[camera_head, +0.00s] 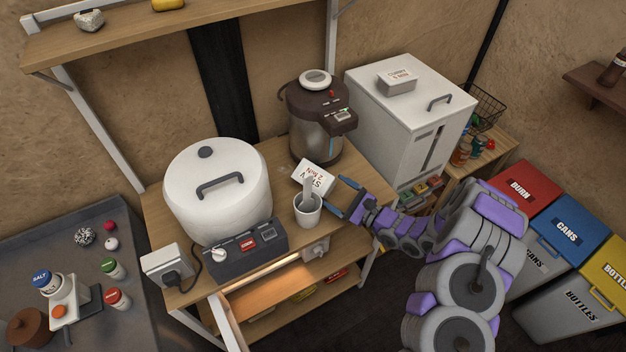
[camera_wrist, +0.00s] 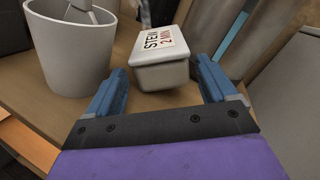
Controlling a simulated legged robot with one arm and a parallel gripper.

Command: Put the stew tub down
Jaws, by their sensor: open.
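The stew tub (camera_head: 314,178) is a small pale tub whose lid label reads "STEW 2 MIN". It sits on the wooden table (camera_head: 362,190) behind the white cup, in front of the urn. In the wrist view the tub (camera_wrist: 161,60) lies just beyond and between my fingertips. My gripper (camera_head: 345,199) reaches in from the right, low over the table; its blue fingers (camera_wrist: 160,88) are apart, one on each side of the tub's near end. I cannot tell whether either finger touches it.
A white cup (camera_head: 307,214) with a utensil stands close left of my gripper. A dark-topped urn (camera_head: 318,120) stands behind, a large white cooker (camera_head: 215,200) left, and a white cabinet (camera_head: 405,120) right. An open drawer (camera_head: 232,322) juts out in front.

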